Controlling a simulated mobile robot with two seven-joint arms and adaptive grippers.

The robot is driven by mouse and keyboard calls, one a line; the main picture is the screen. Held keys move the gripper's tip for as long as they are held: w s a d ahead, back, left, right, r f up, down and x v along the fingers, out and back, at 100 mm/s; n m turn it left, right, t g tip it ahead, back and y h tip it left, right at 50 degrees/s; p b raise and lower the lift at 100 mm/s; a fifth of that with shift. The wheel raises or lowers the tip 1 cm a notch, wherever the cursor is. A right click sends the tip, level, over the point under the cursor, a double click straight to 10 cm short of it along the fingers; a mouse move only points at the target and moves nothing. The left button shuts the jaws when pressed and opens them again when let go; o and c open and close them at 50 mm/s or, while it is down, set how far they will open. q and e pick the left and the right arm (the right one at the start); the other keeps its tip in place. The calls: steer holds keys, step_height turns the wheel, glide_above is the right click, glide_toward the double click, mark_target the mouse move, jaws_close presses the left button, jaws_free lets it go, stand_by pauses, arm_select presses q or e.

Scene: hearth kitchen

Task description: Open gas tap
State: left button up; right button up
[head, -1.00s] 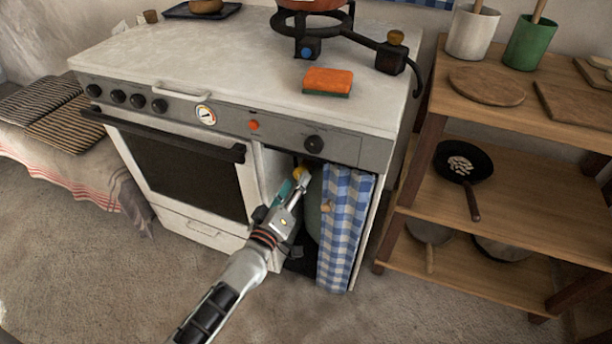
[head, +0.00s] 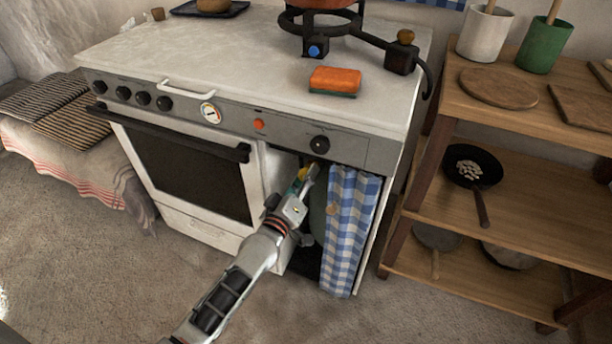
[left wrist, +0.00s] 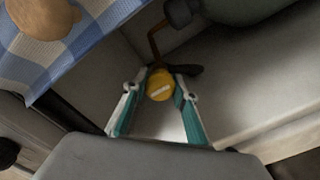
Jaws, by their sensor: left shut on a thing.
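The gas tap is a round yellow knob (left wrist: 160,85) with a pale bar across its face, seen in the left wrist view between my two teal-lined fingers. A dark lever-like part (left wrist: 188,70) and a copper-coloured pipe (left wrist: 155,42) show behind it. My left gripper (head: 306,178) reaches into the open compartment at the stove's right and is shut on the tap. In the head view only a bit of yellow (head: 303,172) shows past the fingers. A grey-green gas cylinder (left wrist: 235,10) stands close by, mostly hidden by the curtain in the head view. My right gripper is not in view.
A blue checked curtain (head: 345,240) hangs just right of my gripper. The stove's white panel (head: 274,170) is close on the left. An orange sponge (head: 335,78) and a gas burner (head: 315,20) stand on top. A wooden shelf (head: 520,208) stands at the right.

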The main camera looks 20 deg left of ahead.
arm_select(q)
steer(key=shift+n, duration=0.3)
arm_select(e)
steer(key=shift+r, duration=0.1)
arm_select(q)
steer(key=shift+r+n, duration=0.1)
steer(key=shift+n, duration=0.4)
steer(key=shift+n+p, duration=0.3)
steer(key=shift+n, duration=0.5)
steer(key=n, duration=0.3)
steer(key=shift+n, duration=1.2)
steer(key=n, duration=0.4)
steer(key=shift+n, duration=0.3)
steer(key=n, duration=0.3)
steer(key=shift+n, duration=0.8)
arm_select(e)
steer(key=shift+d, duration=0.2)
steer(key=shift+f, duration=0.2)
